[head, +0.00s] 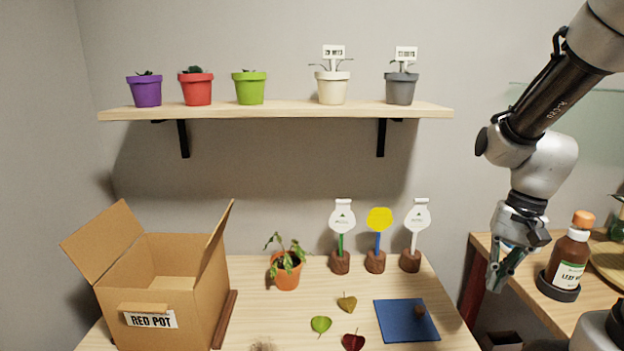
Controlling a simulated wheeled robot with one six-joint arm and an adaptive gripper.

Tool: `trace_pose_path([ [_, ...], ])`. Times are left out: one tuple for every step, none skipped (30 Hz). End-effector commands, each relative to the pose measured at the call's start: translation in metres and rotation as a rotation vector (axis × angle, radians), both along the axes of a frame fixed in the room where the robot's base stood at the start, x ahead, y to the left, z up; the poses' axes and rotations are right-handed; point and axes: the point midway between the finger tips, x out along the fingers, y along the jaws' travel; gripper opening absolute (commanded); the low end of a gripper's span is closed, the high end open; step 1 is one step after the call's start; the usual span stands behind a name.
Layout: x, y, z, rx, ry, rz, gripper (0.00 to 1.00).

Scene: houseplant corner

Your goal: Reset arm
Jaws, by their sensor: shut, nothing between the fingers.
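My gripper (505,270) hangs at the right, fingers pointing down, by the gap between the main table (290,327) and the side table at the right. It appears shut with nothing in it. It is just left of a brown bottle (567,257) with an orange cap, apart from it as far as I can tell. My arm comes down from the upper right corner.
A shelf (280,112) holds several pots. On the main table are an open box labelled RED POT (150,290), an orange pot (286,275) with a drooping plant, several tags in wooden stands (375,262), loose leaves (321,324) and a blue mat (400,325).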

Motion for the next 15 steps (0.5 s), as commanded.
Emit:
trace_pose_path([
  [-0.008, -0.002, 0.015, -0.019, -0.041, 0.086, 0.0],
  [-0.014, -0.004, 0.023, -0.034, -0.064, 0.142, 0.0],
  [-0.021, -0.006, 0.034, -0.055, -0.095, 0.217, 0.0],
  [-0.027, -0.007, 0.043, -0.073, -0.122, 0.271, 0.0],
  [-0.033, -0.009, 0.051, -0.092, -0.148, 0.32, 0.0],
  [-0.041, -0.011, 0.062, -0.118, -0.183, 0.375, 0.0],
  [-0.047, -0.012, 0.069, -0.138, -0.21, 0.41, 0.0],
  [-0.051, -0.013, 0.077, -0.156, -0.237, 0.434, 0.0],
  [-0.057, -0.014, 0.085, -0.179, -0.273, 0.455, 0.0],
  [-0.061, -0.014, 0.091, -0.193, -0.298, 0.462, 0.0],
  [-0.063, -0.014, 0.096, -0.205, -0.324, 0.467, 0.0],
  [-0.066, -0.014, 0.103, -0.218, -0.359, 0.473, 0.0],
  [-0.068, -0.013, 0.107, -0.225, -0.382, 0.476, 0.0],
  [-0.07, -0.012, 0.111, -0.229, -0.402, 0.478, 0.0],
  [-0.071, -0.011, 0.115, -0.234, -0.427, 0.479, 0.0],
])
